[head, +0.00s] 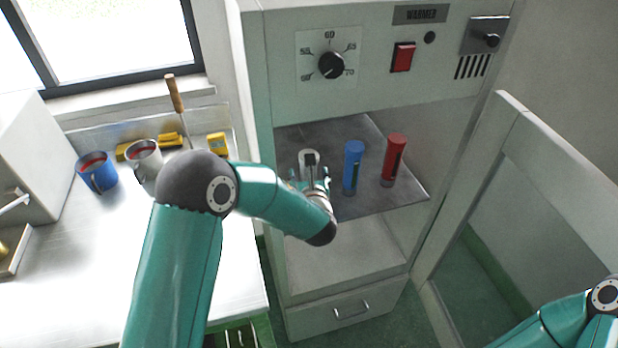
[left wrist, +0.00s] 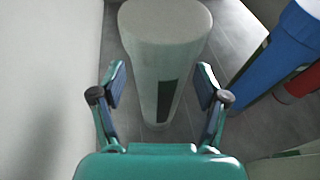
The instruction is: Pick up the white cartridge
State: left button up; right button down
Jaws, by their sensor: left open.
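The white cartridge (head: 308,160) stands upright on the dark shelf of the warmer, at the left of a row of cartridges. In the left wrist view the white cartridge (left wrist: 165,50) fills the middle, with a dark strip on its side. My left gripper (head: 310,182) is at the front of the shelf, just before the cartridge. In the left wrist view the left gripper (left wrist: 160,92) is open, with one finger on each side of the cartridge's lower part and gaps showing. My right gripper is out of view; only part of my right arm shows at lower right.
A blue cartridge (head: 353,167) and a red cartridge (head: 394,160) stand to the right on the shelf (head: 375,203). The warmer's wall is close on the left. Its door (head: 510,180) stands open at right. Mugs (head: 97,172) and yellow blocks stand on the left bench.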

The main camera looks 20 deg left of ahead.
pick_arm(q)
grip_shut()
dwell(0.4)
jog(key=shift+r, duration=0.1)
